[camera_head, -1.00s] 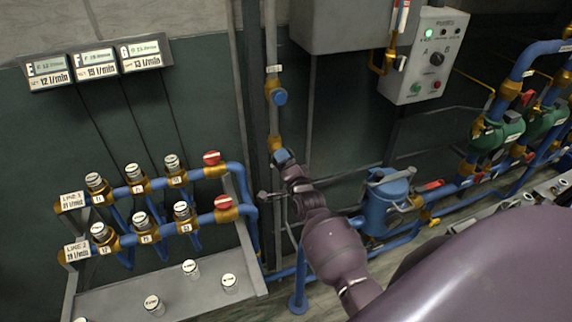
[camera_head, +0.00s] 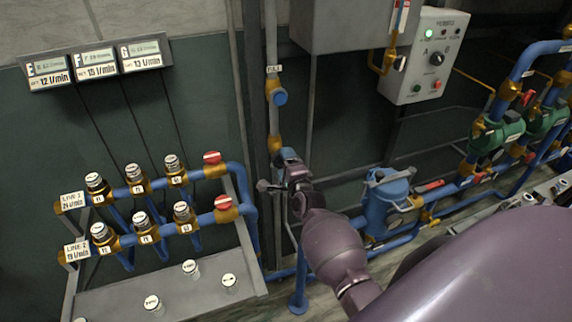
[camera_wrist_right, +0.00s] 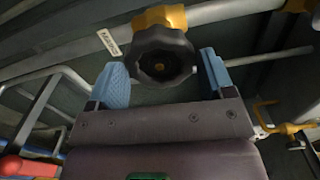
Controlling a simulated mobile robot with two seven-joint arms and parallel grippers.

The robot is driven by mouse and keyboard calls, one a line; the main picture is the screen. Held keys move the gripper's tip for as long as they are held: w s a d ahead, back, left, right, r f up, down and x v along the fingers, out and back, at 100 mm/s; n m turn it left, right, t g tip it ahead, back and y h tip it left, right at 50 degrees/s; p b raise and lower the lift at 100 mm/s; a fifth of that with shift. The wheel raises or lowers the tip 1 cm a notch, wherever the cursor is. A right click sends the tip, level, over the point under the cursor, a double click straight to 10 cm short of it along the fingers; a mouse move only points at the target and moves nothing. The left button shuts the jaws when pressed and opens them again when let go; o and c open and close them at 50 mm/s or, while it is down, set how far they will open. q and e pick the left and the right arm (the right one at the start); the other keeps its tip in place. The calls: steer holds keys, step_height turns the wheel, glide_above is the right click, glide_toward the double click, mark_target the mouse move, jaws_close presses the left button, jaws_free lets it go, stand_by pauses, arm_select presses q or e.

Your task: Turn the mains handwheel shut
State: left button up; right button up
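In the right wrist view a dark, lobed handwheel (camera_wrist_right: 160,58) sits on a brass valve body (camera_wrist_right: 160,17) on a pale pipe. My right gripper (camera_wrist_right: 162,77) is open, with one blue finger on each side of the wheel. A gap shows between the wheel and each finger. In the head view my right gripper (camera_head: 286,155) is at the upright pipe (camera_head: 272,45), just below a brass fitting (camera_head: 275,143). It hides the wheel there. My left gripper is in neither view.
A valve with a blue cap (camera_head: 280,97) is higher on the same pipe. A blue vessel (camera_head: 387,200) stands right of my arm. A rack of blue pipes (camera_head: 205,180) with two red knobs is on the left. A control box (camera_head: 425,55) hangs at upper right.

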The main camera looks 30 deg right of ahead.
steer(key=o, duration=0.3)
steer(key=shift+s, duration=0.1)
steer(key=v, duration=0.7)
stand_by(0.4)
